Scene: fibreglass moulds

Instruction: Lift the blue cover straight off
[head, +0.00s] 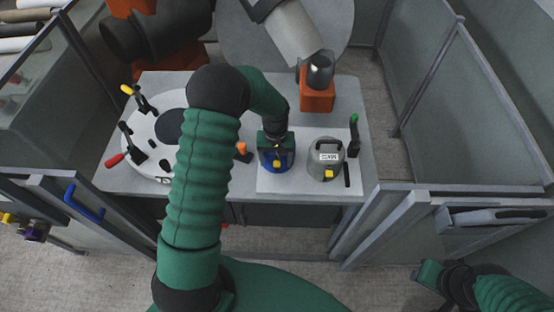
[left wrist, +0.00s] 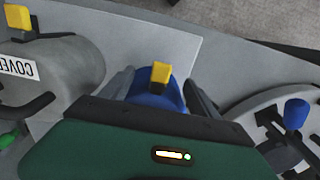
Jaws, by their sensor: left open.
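The blue cover (head: 265,165) stands upright on a white sheet near the front of the grey table, with a yellow tab (head: 277,164) on its near side. My left gripper (head: 277,155) is over the cover from above. Its two dark fingers stand open, one on each side of the blue cover. I cannot tell whether they touch it. My right arm's green end (head: 430,273) is at the bottom right, away from the table, its fingers unclear.
A grey cover (head: 318,170) with a handle, label and yellow tab stands just right of the blue one. A round white mould (head: 150,125) with clamps is at the left. An orange block (head: 318,98) stands behind. Grey fence panels (head: 480,110) flank the table.

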